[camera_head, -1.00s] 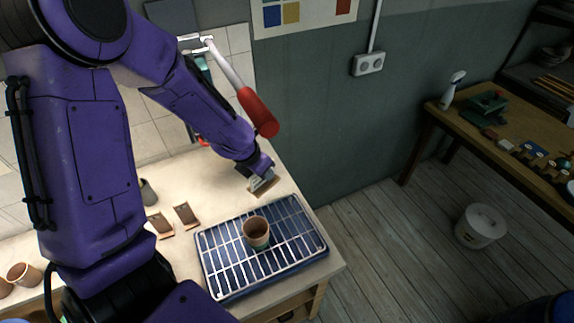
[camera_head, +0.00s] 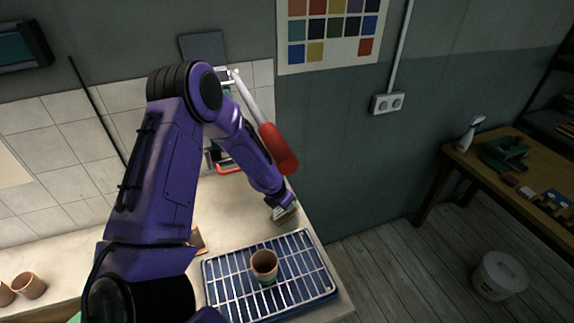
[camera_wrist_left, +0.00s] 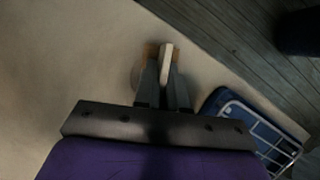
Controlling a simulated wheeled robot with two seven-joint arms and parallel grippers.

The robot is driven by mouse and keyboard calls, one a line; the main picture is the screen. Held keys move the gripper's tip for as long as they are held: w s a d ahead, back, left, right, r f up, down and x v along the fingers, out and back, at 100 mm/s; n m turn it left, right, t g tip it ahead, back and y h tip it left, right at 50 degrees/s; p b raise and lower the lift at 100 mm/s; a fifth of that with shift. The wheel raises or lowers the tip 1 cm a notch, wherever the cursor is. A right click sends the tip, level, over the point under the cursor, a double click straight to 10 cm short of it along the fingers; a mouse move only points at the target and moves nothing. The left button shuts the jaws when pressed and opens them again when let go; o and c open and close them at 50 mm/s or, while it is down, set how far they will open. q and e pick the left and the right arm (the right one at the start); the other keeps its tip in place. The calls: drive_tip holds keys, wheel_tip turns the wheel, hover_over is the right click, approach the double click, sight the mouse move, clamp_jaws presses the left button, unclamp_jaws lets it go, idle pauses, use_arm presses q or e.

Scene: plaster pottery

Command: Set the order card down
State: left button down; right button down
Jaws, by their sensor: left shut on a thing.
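My left gripper (camera_head: 279,205) is over the back right part of the pale worktop, behind the blue rack tray. It is shut on the order card (camera_head: 286,216), a small brownish card with a pale face. In the left wrist view the fingers (camera_wrist_left: 163,88) pinch the card (camera_wrist_left: 166,62), seen nearly edge-on between the fingertips. The card is close to the worktop (camera_wrist_left: 80,60); I cannot tell whether it touches. My right gripper is not in view.
A blue tray with a wire rack (camera_head: 222,287) holds a brown cup (camera_head: 264,262) just in front. A lever with a red grip (camera_head: 279,149) hangs above and behind the gripper. Another brown card (camera_head: 198,240) lies left, partly hidden by my arm. Cups (camera_head: 30,285) stand far left.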

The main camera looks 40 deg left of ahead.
use_arm(q)
drive_tip(key=c, duration=1.2)
unclamp_jaws()
drive_tip(key=shift+s, duration=0.1)
drive_tip(key=shift+s+r, duration=0.1)
drive_tip(key=b+v, duration=0.1)
drive_tip(key=v, duration=0.6)
drive_tip(key=shift+s+r, duration=0.15)
drive_tip(key=shift+r, duration=0.15)
drive_tip(key=shift+f, duration=0.1)
